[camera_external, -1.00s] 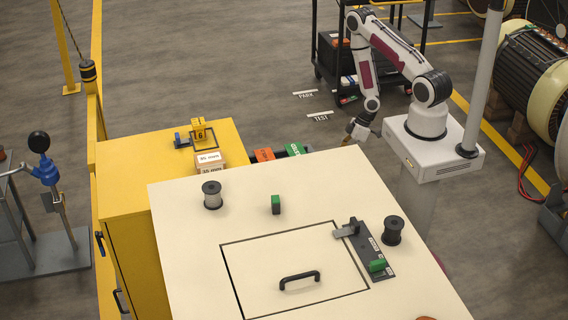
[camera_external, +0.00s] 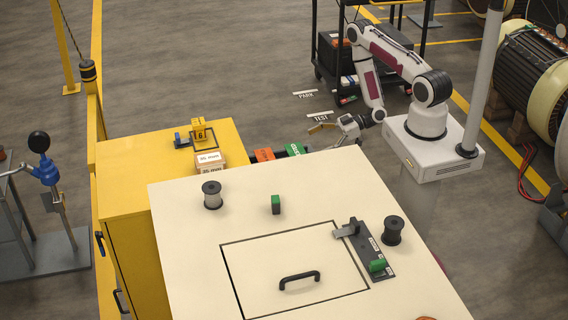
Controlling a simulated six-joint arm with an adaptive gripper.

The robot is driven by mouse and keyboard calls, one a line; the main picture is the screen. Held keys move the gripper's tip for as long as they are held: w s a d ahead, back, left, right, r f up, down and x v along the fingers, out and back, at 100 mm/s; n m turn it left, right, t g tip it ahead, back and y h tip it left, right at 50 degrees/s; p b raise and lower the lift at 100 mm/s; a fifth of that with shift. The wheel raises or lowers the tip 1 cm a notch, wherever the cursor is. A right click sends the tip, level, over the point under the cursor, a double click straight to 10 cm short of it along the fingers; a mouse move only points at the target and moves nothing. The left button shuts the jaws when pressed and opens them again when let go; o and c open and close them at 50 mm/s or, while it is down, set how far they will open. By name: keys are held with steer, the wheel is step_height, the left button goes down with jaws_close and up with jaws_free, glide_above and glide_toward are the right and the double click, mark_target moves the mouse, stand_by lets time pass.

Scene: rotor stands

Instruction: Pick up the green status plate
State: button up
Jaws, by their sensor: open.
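A green plate with white lettering (camera_external: 295,149) shows just behind the far edge of the cream bench top, beside an orange plate (camera_external: 264,155). Its lower part is hidden by the bench edge.
The cream bench top (camera_external: 190,255) carries a small green block (camera_external: 276,204), two dark spools (camera_external: 212,195) (camera_external: 393,230), a latch strip (camera_external: 372,252) and a handled hatch (camera_external: 300,281). A yellow cabinet (camera_external: 125,160) holds boxes and a yellow number 6 marker (camera_external: 199,129).

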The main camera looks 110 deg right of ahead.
mark_target(297, 150)
steer(key=shift+d+r, duration=0.1)
steer(key=shift+r, duration=0.05)
steer(key=shift+w, duration=0.15)
steer(key=shift+x, duration=1.25)
steer(key=shift+a+x, duration=0.2)
steer(key=shift+x, duration=2.4)
steer(key=c, duration=1.2)
